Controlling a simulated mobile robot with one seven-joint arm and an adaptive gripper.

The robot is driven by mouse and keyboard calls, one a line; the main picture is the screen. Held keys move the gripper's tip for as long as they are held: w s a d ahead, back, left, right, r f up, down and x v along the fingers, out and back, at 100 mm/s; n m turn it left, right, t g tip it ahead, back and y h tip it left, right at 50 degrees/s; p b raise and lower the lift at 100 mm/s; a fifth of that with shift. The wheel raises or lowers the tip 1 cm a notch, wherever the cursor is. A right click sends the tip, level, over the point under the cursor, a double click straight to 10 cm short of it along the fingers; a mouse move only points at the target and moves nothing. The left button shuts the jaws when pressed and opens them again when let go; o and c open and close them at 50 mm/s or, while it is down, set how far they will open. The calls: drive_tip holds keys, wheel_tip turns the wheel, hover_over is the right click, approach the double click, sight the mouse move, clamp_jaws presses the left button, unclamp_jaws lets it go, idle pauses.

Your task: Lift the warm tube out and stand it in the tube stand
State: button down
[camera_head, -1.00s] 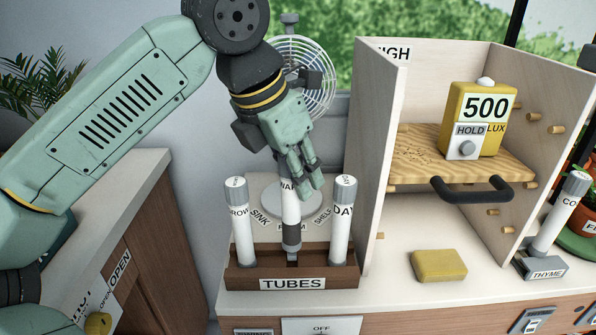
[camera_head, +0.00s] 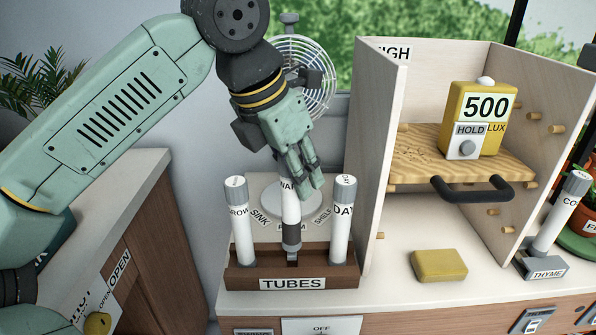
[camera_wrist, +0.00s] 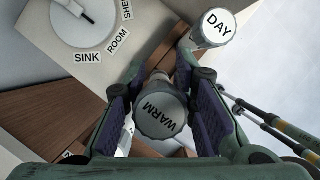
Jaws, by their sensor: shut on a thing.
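The warm tube (camera_head: 291,207) is white with a dark grey lower band. It is upright over the middle of the wooden tube stand (camera_head: 250,283), which is labelled TUBES. Its lower end is at the stand's middle place; I cannot tell whether it is seated or just above. My gripper (camera_head: 303,180) is shut on its top from above. In the wrist view the grey cap reading WARM (camera_wrist: 160,113) sits between the two finger pads. The GROW tube (camera_head: 241,235) stands in the stand's left end and the DAY tube (camera_head: 341,235) in its right end.
A round dial (camera_head: 270,203) marked SINK, ROOM and SHELF lies behind the stand. A wooden shelf box (camera_head: 378,150) rises close on the right, holding a yellow 500 LUX meter (camera_head: 478,120). A yellow sponge-like block (camera_head: 439,265) and a THYME holder (camera_head: 541,266) with another tube are farther right.

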sight(280, 159)
drive_tip(key=shift+f+b, duration=1.55)
drive_tip(key=shift+f, duration=0.4)
drive_tip(key=shift+r, duration=0.2)
wheel_tip(280, 159, up, 3)
drive_tip(key=shift+p, duration=1.25)
drive_tip(key=shift+f+b, duration=1.35)
drive_tip(key=shift+f, duration=0.3)
idle(0.4)
drive_tip(key=c, duration=1.2)
unclamp_jaws()
drive_tip(key=v, duration=1.2)
